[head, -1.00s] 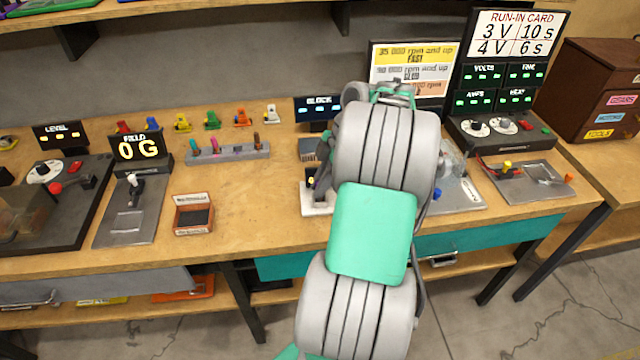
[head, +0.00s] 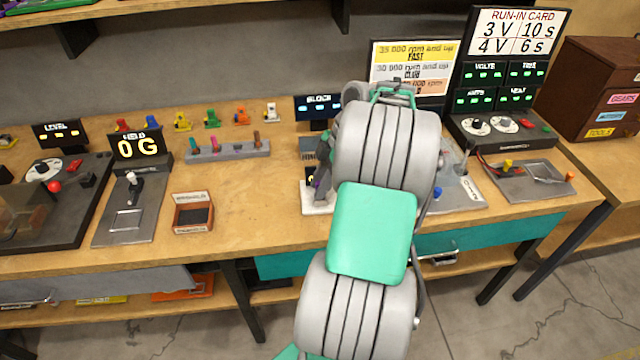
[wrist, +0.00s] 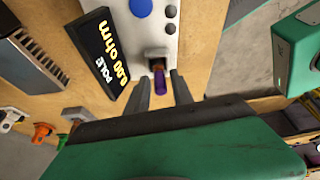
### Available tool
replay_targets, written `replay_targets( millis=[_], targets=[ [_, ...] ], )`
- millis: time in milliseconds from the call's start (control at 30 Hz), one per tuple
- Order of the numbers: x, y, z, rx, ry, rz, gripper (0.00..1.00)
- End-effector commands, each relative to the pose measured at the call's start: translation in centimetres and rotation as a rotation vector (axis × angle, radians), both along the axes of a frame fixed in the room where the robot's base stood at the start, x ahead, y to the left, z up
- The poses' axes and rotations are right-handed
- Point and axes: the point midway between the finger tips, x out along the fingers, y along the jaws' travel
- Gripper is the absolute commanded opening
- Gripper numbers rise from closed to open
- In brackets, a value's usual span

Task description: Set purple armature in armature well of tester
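The tester is a white box with a blue button, dark knobs and a black display reading 0.00 ohm. It shows large in the wrist view (wrist: 186,40) and, partly behind my arm, in the head view (head: 318,206). The purple armature (wrist: 161,83) stands at the dark well opening (wrist: 156,54) on the tester's near end. My gripper (wrist: 159,84) has one finger on each side of the armature, with a gap visible on both sides, so it looks open. How deep the armature sits in the well is hidden.
A rack (head: 228,152) with several coloured armatures is left of the tester, and a small open tray (head: 193,212) stands nearer the front edge. A grey finned block (wrist: 24,57) is beside the tester. The bench between tray and tester is clear.

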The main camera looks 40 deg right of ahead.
Motion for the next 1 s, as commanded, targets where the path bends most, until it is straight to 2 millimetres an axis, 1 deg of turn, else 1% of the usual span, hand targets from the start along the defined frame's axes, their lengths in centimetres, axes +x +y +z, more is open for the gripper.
replay_targets(
  millis=[33,100,133,333,400,467,567,600,733,833,933,967,1000],
  targets=[
    [0.0,0.0,0.0,0.0,0.0,0.0,0.33],
    [0.0,0.0,0.0,0.0,0.0,0.0,0.39],
    [0.0,0.0,0.0,0.0,0.0,0.0,0.4],
    [0.0,0.0,0.0,0.0,0.0,0.0,0.4],
    [0.0,-0.1,0.3,0.0,0.0,-0.001,0.4],
    [-0.2,-0.4,1.0,0.0,0.0,0.0,0.4],
    [-0.5,-1.1,2.9,-0.002,-0.002,-0.002,0.4],
    [-0.7,-1.4,3.8,-0.002,-0.001,-0.002,0.4],
    [-1.1,-2.2,6.2,0.0,0.0,-0.001,0.4],
    [-1.4,-2.5,7.1,0.001,0.001,-0.001,0.4],
    [-1.4,-2.6,7.3,0.0,0.0,0.0,0.4],
    [-1.2,-2.3,7.4,0.0,0.002,-0.005,0.4],
    [-0.8,-1.6,7.6,-0.001,0.008,-0.017,0.4]
  ],
)
